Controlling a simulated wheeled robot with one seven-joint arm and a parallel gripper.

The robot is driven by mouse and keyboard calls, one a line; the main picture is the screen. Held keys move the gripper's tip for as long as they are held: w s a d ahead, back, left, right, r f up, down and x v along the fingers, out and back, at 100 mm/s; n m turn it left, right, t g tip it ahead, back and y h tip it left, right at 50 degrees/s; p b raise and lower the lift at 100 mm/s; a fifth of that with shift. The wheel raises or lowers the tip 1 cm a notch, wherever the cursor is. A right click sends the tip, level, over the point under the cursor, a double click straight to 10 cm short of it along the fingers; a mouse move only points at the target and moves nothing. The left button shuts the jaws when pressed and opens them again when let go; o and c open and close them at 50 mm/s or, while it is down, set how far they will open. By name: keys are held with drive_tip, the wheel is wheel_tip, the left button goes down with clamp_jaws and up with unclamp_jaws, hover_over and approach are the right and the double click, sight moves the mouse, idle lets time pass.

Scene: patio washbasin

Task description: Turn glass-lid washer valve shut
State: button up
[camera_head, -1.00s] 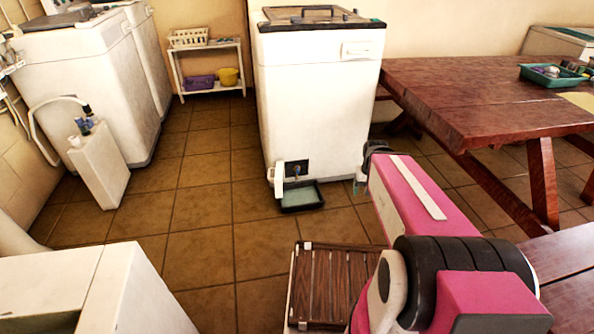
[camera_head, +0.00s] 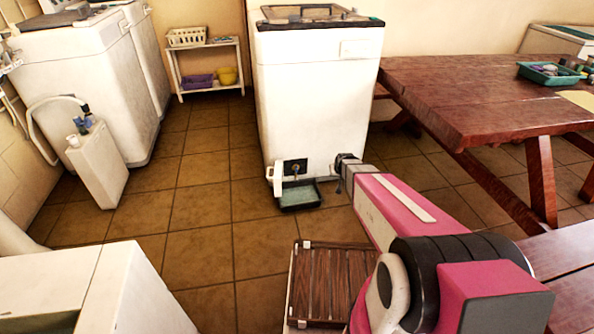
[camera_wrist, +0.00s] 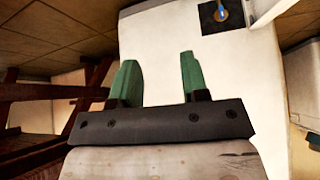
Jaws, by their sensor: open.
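The washer with the glass lid (camera_head: 318,95) stands upright against the back wall in the head view. A dark plate with a small valve (camera_head: 296,168) is low on its front. In the wrist view the valve (camera_wrist: 221,13) has a blue part and sits on a black plate near the top edge, right of my fingers. My gripper (camera_wrist: 158,72) is open and empty, its two green fingers apart before the white front panel. In the head view my gripper (camera_head: 342,168) is right of the valve, apart from it, with its fingers hard to make out.
A shallow dark tray (camera_head: 300,195) lies on the floor below the valve. A white hose fitting (camera_head: 275,179) is left of the valve. A red wooden table (camera_head: 470,95) stands to the right, and a slatted wooden stand (camera_head: 332,285) is in front.

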drive_tip(key=w+a+f+n+t+y, duration=0.1)
drive_tip(key=w+a+f+t, duration=0.2)
drive_tip(key=w+a+f, duration=0.3)
drive_tip(key=w+a+f+t+y, duration=0.1)
drive_tip(key=w+a+f+t, duration=0.25)
drive_tip(key=w+f, duration=0.45)
drive_tip(key=n+t+y, duration=0.1)
drive_tip(key=t+y, duration=0.1)
drive_tip(key=t, duration=0.2)
approach(297, 168)
drive_tip(key=x, duration=0.9)
drive_tip(key=shift+w+a, duration=0.15)
clamp_jaws()
